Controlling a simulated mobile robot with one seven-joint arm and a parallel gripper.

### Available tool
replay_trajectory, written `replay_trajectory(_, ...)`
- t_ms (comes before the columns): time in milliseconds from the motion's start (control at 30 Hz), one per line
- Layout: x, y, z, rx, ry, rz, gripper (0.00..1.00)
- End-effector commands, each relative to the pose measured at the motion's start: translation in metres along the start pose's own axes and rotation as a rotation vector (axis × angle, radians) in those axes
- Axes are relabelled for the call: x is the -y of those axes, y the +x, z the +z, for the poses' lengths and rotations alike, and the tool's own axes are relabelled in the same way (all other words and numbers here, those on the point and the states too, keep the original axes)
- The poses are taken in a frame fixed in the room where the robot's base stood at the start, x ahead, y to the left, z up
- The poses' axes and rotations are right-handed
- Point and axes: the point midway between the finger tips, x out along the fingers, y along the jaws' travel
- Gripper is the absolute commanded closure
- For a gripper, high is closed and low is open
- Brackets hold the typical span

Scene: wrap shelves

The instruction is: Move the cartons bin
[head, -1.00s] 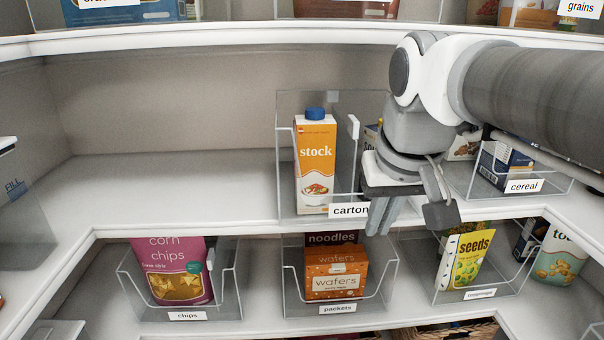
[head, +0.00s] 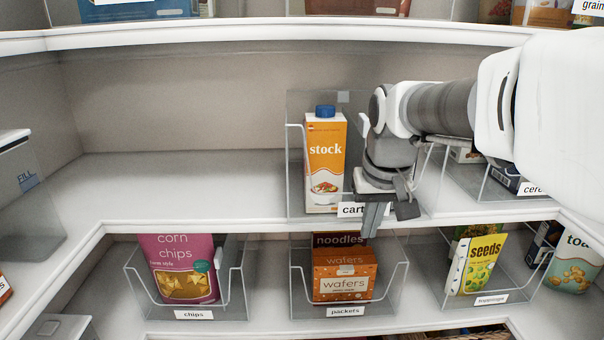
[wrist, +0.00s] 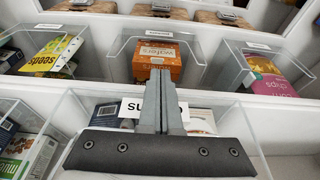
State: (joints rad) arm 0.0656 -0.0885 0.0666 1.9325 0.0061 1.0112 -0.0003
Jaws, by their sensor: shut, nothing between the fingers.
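The cartons bin (head: 296,180) is a clear bin on the middle shelf, holding an orange and white stock carton (head: 324,165) with a blue cap.
The shelf left of the cartons bin is bare (head: 190,190). A cereal bin (head: 480,185) stands to the right, partly behind my arm. Below are bins of chips (head: 135,290), packets (head: 300,295) and a seeds pouch (head: 474,262). Another shelf edge (head: 250,38) runs above.

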Motion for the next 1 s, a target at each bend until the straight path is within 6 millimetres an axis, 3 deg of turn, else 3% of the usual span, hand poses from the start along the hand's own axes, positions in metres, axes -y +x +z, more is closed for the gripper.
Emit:
replay_trajectory(33, 0.0, -0.002, -0.011, -0.004, 0.0, 0.0, 1.0)
replay_trajectory(233, 0.0, 0.004, -0.03, -0.005, 0.0, 0.0, 1.0)
replay_trajectory(767, 0.0, 0.006, -0.038, -0.005, 0.0, 0.0, 1.0)
replay_trajectory(1000, 0.001, 0.011, -0.065, -0.005, -0.001, -0.001, 1.0)
